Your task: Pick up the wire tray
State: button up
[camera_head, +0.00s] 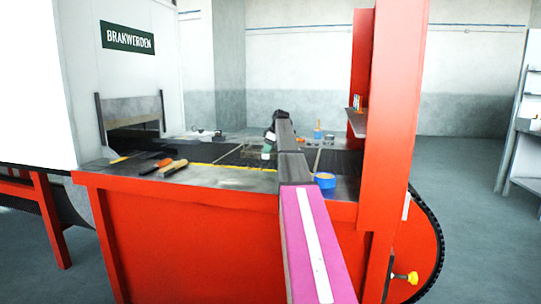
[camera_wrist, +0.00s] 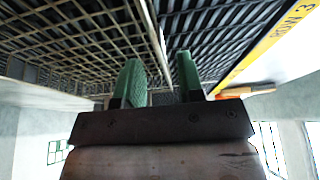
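The wire tray (camera_wrist: 85,45) fills the upper left of the wrist view as a thin brownish wire grid with a pale rim, over the dark mesh belt. In the head view it is faint and small (camera_head: 247,153), just left of my gripper (camera_head: 267,150), and partly hidden. In the wrist view my gripper (camera_wrist: 160,80) has two green fingers standing apart with nothing clamped between them. One edge of the tray runs down toward the gap between the fingers. I cannot tell whether it lies between them in depth.
A blue tape roll (camera_head: 324,181) lies on the near right ledge. A wooden-handled tool (camera_head: 172,168) and an orange-handled one (camera_head: 157,163) lie at the near left. A red post (camera_head: 395,110) stands at the right. A small blue-and-orange item (camera_head: 318,132) stands behind the belt.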

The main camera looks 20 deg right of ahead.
aim_at(264, 157)
jog(key=x, duration=0.3)
jog(key=shift+f, duration=0.1)
grip_shut()
